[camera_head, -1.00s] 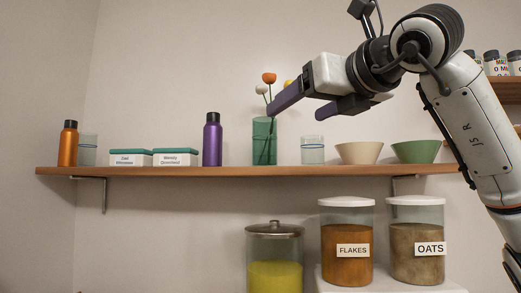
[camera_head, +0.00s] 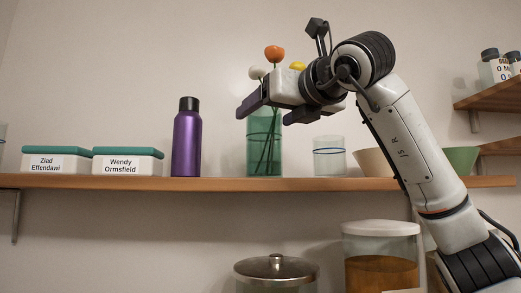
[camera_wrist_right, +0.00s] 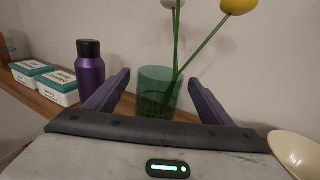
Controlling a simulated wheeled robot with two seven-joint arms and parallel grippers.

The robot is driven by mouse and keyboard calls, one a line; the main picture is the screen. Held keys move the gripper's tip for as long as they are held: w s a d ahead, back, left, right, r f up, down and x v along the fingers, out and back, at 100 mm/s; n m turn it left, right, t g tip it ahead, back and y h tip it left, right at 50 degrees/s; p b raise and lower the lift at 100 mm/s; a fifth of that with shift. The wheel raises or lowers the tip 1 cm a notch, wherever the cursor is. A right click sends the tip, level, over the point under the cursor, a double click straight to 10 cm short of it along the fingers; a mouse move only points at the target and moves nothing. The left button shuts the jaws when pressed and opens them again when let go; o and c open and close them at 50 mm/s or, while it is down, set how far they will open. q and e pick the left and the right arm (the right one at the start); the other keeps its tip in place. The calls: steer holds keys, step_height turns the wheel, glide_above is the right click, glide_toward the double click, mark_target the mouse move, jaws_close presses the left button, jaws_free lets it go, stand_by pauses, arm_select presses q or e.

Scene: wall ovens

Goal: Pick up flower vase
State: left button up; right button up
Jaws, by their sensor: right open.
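The flower vase (camera_head: 264,155) is a green translucent cylinder standing upright on the wooden shelf, with orange, white and yellow flowers in it. My right gripper (camera_head: 266,115) is open in front of the vase's upper part in the head view, one finger towards each side. In the right wrist view the vase (camera_wrist_right: 160,88) shows between and beyond the two purple fingers (camera_wrist_right: 158,78), with stems rising from it. The fingers look apart from the glass. The gripper body hides part of the flowers in the head view. My left gripper is not in view.
On the shelf (camera_head: 220,184), a purple bottle (camera_head: 187,145) and two lidded boxes (camera_head: 128,162) stand left of the vase. A clear glass (camera_head: 329,158), a beige bowl (camera_head: 371,162) and a green bowl (camera_head: 461,159) stand right. Large jars (camera_head: 277,271) are below.

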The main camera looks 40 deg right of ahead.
steer(key=shift+w, duration=0.5)
steer(key=shift+w+d, duration=0.1)
steer(key=shift+w, duration=0.2)
steer(key=w, duration=0.1)
steer(key=w+p, duration=0.1)
steer(key=w, duration=0.1)
steer(key=w+d+p, duration=0.1)
steer(key=w, duration=0.1)
steer(key=shift+r, duration=0.15)
steer(key=shift+s, duration=0.1)
steer(key=c, duration=1.6)
steer(key=shift+r, duration=0.1)
jaws_close()
steer(key=shift+s+r, duration=0.1)
